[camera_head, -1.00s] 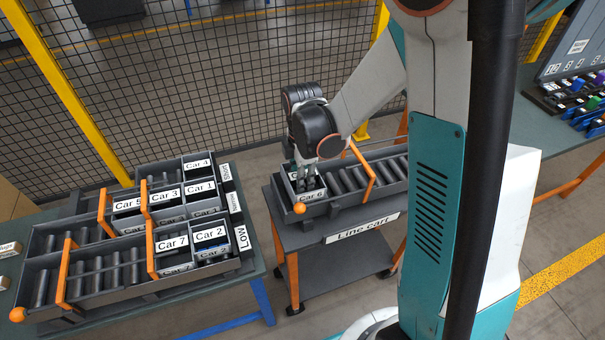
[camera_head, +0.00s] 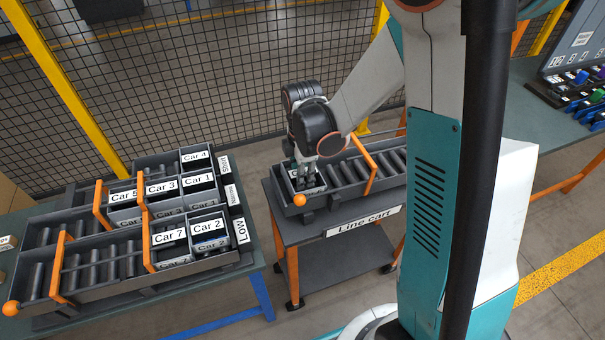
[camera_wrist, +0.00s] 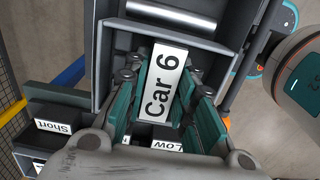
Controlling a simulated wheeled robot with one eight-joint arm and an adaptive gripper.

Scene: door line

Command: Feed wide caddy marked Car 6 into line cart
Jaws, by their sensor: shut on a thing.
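The caddy marked Car 6 (camera_wrist: 163,85) is between my gripper's fingers in the wrist view, its white label facing the camera. My gripper (camera_head: 307,175) is shut on it and points down into the left end of the roller lane on the line cart (camera_head: 288,216).
An orange arch (camera_head: 364,165) spans the lane right of my gripper, with bare rollers beyond it. A rack at left holds several caddies, including Car 7 (camera_head: 169,236) and Car 2 (camera_head: 207,227). A mesh fence (camera_head: 230,90) stands behind.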

